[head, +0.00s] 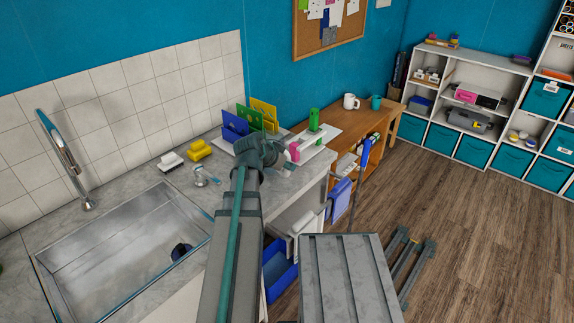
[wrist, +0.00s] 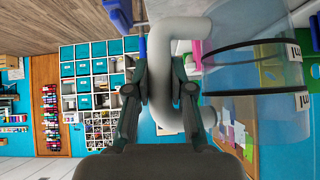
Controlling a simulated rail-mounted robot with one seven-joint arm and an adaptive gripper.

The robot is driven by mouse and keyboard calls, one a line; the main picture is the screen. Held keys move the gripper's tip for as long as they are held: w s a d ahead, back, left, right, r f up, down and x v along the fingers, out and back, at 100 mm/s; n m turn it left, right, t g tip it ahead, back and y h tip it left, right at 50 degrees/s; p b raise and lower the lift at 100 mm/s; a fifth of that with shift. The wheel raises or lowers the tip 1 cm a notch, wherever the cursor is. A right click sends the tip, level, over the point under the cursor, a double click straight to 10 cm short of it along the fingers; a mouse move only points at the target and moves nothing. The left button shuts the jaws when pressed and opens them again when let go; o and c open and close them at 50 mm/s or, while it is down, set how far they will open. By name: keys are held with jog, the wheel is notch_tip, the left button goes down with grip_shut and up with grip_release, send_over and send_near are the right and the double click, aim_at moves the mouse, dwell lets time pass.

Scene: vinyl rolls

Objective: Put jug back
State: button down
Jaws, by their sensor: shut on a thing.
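The jug (wrist: 255,70) is a clear, see-through vessel with dark bands and printed marks, at the right of the wrist view. Its pale grey handle (wrist: 187,27) curves between my fingers. My gripper (wrist: 160,85) is shut on the handle. In the head view my gripper (head: 265,150) is over the far end of the grey counter (head: 225,190). The jug cannot be made out clearly there, and my wrist hides part of that area.
A white tray (head: 325,133) with a green bottle (head: 313,120) lies near my gripper. Coloured racks (head: 250,118) stand behind. A sink (head: 125,245) is at left. A wooden desk (head: 375,118) holds a white mug (head: 350,101) and a teal cup (head: 376,102).

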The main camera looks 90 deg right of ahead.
aim_at(285, 173)
jog(key=shift+f, duration=0.15)
jog(key=shift+f+b, duration=0.35)
jog(key=shift+b, duration=0.05)
jog(key=shift+f, duration=0.15)
jog(key=shift+f+b, duration=0.55)
jog(key=shift+b, duration=0.05)
jog(key=shift+f, duration=0.15)
dwell(0.4)
jog(key=shift+f+b, duration=0.5)
jog(key=shift+b, duration=0.05)
jog(key=shift+f, duration=0.15)
dwell(0.5)
